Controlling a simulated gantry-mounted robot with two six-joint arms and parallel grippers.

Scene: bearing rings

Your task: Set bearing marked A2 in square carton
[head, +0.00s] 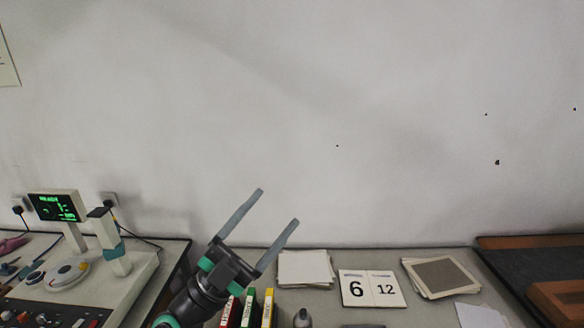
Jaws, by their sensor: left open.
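My left gripper (279,205) is raised in the lower middle of the head view, its two long grey fingers spread apart and pointing up and to the right. Nothing is between the fingers, and the pale wall is behind them. No bearing and no square carton can be made out in this view. My right gripper is not in view.
A grey bench runs along the bottom. It bears paper stacks (305,267), an open card with 6 and 12 (371,289), a framed pad (441,277) and upright binders (249,307). A device with a green display (57,207) stands left. A dark tray (540,262) is right.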

